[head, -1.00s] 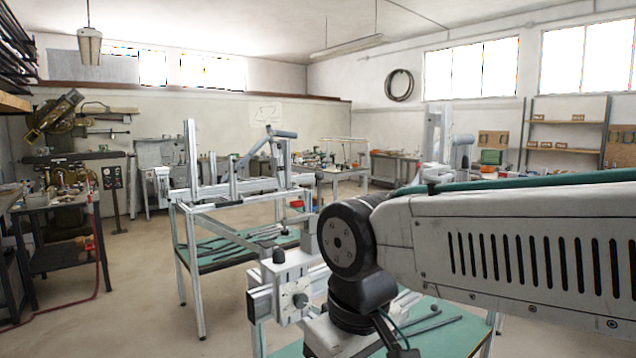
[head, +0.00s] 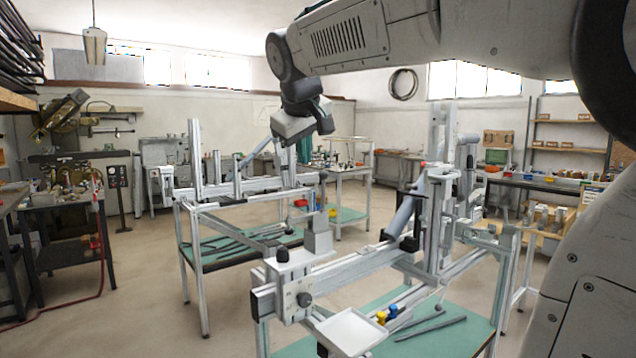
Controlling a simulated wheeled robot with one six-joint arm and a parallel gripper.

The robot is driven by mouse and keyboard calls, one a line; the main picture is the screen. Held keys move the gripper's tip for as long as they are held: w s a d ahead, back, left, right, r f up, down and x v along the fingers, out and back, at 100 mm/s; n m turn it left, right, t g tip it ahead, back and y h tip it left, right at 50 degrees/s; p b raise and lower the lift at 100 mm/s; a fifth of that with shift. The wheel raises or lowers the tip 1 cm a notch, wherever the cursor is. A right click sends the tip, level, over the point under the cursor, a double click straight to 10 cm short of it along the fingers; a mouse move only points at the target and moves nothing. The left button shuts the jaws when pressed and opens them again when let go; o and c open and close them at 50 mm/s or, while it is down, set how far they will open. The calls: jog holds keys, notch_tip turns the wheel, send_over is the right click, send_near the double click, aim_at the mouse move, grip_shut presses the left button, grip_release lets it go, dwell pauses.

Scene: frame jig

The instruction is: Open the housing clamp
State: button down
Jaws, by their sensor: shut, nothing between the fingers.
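The frame jig (head: 345,268) stands in the foreground, a light metal rail on a bench. At its right end is an upright post (head: 441,215) with a tilted grey cylindrical bar (head: 403,218) beside it. At its left end is a block with dark knobs (head: 297,292). I cannot tell for sure which part is the housing clamp, or whether it is open. My gripper (head: 300,135) hangs from my raised wrist at top centre, above and behind the jig in the picture. It is shut and empty; its fingertips are hard to make out. It appears apart from the jig.
A white tray (head: 352,330) sits at the jig's front, beside small yellow and blue parts (head: 388,315). Dark rods (head: 432,328) lie on the green lower shelf. A second frame bench (head: 200,262) stands behind left. Open floor (head: 150,290) lies to the left.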

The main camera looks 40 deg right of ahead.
aim_at(323, 191)
jog(key=w+d+f, duration=0.5)
jog(key=d+f, duration=0.2)
jog(key=f, duration=0.1)
jog(key=shift+w+d, duration=0.3)
jog(key=shift+d, duration=0.15)
dwell(0.4)
